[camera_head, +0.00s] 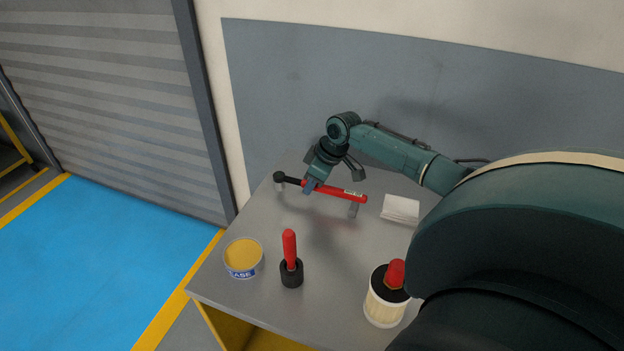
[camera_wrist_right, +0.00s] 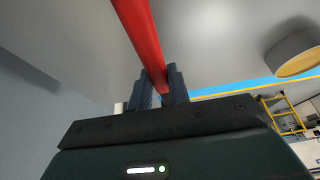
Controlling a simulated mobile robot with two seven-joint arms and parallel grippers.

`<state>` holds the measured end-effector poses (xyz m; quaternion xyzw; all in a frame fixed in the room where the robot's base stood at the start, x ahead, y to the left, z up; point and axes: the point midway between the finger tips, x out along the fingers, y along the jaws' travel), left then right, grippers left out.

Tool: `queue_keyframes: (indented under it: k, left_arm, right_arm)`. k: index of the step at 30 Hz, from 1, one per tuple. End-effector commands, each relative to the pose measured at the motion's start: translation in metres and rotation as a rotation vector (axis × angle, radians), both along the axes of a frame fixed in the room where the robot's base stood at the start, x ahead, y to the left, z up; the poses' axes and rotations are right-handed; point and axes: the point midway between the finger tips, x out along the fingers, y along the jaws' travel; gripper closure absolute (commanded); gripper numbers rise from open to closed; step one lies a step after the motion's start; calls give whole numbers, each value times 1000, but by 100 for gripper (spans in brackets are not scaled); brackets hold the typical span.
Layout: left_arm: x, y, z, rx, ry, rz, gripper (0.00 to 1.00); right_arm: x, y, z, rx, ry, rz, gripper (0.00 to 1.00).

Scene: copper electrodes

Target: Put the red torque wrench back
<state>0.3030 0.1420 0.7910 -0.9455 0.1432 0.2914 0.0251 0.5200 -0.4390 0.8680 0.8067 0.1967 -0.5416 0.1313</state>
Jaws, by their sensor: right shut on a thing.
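The red torque wrench (camera_head: 340,192) has a long red handle and a black head at its left end. It lies roughly level over the back part of the grey table (camera_head: 225,290). My right gripper (camera_head: 309,186) is shut on its red shaft near the black head. In the right wrist view the red shaft (camera_wrist_right: 143,38) runs between the two fingers (camera_wrist_right: 162,84). My left gripper is not in view.
A grease tin (camera_head: 243,256) stands at the table's left edge. Beside it, a red-handled tool (camera_head: 289,245) stands upright in a black base. A pale ribbed container (camera_head: 385,308) with a red-topped black lid is at the front.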

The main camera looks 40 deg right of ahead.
Motion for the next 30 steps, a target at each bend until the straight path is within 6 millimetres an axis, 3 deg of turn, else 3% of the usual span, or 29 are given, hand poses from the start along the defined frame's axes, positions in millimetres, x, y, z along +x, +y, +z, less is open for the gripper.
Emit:
queue_keyframes:
  k: [29,30]
  left_arm:
    - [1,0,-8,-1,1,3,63]
    - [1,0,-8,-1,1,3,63]
  right_arm:
    - [1,0,-19,0,-2,0,100]
    - [1,0,-19,0,-2,0,81]
